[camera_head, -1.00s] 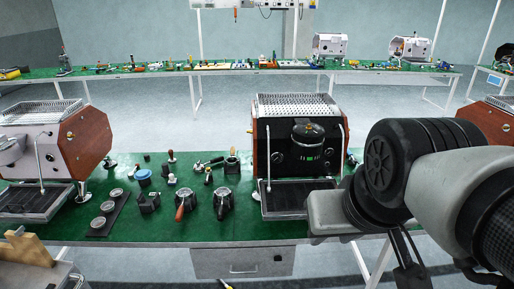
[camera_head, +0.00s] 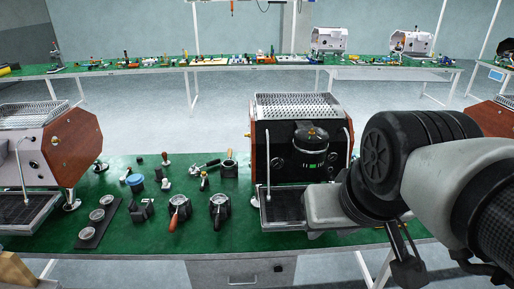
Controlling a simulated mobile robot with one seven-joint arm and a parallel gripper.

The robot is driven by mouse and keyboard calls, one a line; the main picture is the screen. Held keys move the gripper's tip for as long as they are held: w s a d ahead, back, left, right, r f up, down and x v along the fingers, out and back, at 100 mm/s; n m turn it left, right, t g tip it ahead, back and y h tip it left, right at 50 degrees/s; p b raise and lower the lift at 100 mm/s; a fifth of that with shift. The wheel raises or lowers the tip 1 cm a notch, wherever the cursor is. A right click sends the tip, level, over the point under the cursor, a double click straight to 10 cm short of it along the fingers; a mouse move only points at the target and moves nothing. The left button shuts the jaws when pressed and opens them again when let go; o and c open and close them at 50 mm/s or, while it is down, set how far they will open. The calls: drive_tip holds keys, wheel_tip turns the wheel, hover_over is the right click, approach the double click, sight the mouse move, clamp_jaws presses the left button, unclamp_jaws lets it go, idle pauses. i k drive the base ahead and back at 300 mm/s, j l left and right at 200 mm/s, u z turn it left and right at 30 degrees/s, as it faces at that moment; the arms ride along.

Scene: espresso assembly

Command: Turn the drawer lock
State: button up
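The grey drawer (camera_head: 226,274) hangs under the front edge of the green-topped table, its lower part cut off by the picture's bottom edge. It has a bar handle (camera_head: 243,283). A small dark spot to the right of the handle looks like the drawer lock (camera_head: 278,268); its turn position is too small to tell. My arm fills the right side. My gripper (camera_head: 407,268) seems to be the dark part hanging below the arm at the lower right, right of the drawer and apart from it in the picture. Its fingers are not clear.
An espresso machine (camera_head: 262,150) stands on the green table (camera_head: 120,240) above the drawer, partly behind my arm. Another machine (camera_head: 50,165) is at the left. Portafilters (camera_head: 219,207), a cup tray (camera_head: 88,233) and small tools lie between. Floor shows below the table.

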sight(277, 268)
drive_tip(key=k, duration=0.95)
drive_tip(key=i+j+u, duration=0.35)
drive_tip(key=i+j, duration=0.4)
drive_tip(key=i, duration=0.1)
